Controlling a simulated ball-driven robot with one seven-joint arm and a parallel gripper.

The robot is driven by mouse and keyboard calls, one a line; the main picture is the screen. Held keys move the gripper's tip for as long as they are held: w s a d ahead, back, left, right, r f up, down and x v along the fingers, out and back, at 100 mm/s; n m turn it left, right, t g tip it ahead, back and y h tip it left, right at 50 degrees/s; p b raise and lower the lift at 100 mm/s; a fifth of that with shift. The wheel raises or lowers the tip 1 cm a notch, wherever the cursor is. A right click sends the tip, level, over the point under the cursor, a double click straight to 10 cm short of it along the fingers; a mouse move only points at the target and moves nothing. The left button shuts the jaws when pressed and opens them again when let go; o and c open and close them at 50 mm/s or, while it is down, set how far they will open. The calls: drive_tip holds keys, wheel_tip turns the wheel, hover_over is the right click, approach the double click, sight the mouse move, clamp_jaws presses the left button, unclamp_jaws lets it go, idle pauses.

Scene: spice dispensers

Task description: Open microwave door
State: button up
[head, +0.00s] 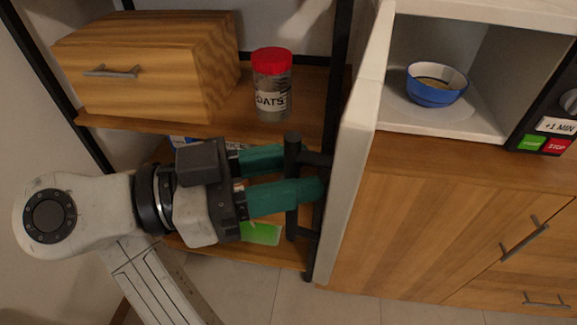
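The microwave (491,119) stands at the upper right with its front open. Its white door (350,160) is swung out toward me and shows almost edge-on, left of the opening. A dark bar handle (292,225) is on the door's left face. My gripper (300,175) comes in from the left, its two teal fingers on either side of the handle and close to it, apparently shut on it. The lower finger reaches near the door's face. Inside the microwave, a blue and white bowl (436,94) sits on the turntable (398,104).
A wooden shelf (225,122) at the left holds a wooden bread box (140,85) and an oats jar with a red lid (272,90), close behind my gripper. A wooden cabinet (420,220) with handles is below the microwave. Tiled floor (345,308) shows at the bottom.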

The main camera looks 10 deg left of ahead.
drive_tip(key=b+v, duration=0.2)
drive_tip(key=v, duration=0.8)
drive_tip(key=shift+a, duration=0.4)
drive_tip(key=shift+s, duration=0.15)
